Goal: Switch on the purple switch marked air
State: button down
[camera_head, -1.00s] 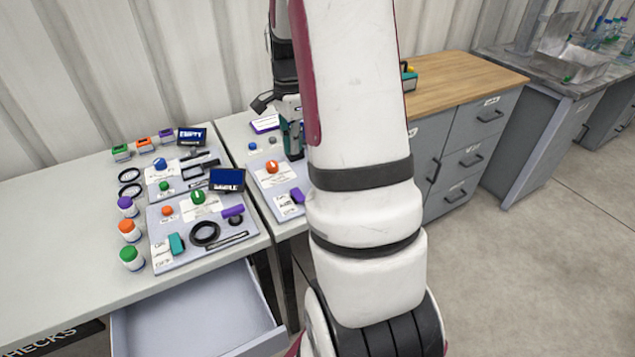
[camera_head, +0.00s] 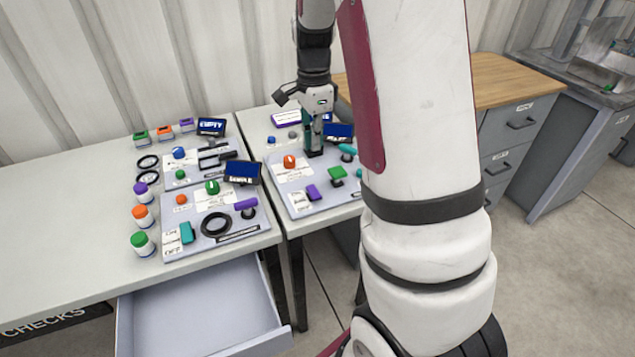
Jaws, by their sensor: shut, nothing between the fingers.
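A small purple switch (camera_head: 312,192) sits on the right panel (camera_head: 328,207), beside a white label card. It looks like the switch type, but I cannot read the word air on it. My gripper (camera_head: 314,153) points down over the back of the right panel, shut and empty. It is behind the purple switch and apart from it. Whether its fingertips touch the panel cannot be told. My forearm hides the right end of that panel.
An orange knob (camera_head: 289,161), a green part (camera_head: 337,173) and a teal part (camera_head: 348,149) surround the purple switch. Small dark displays stand behind. Jars (camera_head: 142,216) line the left panel's side. A drawer (camera_head: 200,315) hangs open below the left table.

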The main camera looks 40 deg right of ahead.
aim_at(315, 194)
notch_tip(315, 194, down, 14)
dwell(0.6)
jog(key=shift+s, duration=0.1)
jog(key=shift+s+a+f+b, duration=0.15)
jog(key=shift+f+b, duration=0.15)
jog(key=shift+f, duration=0.15)
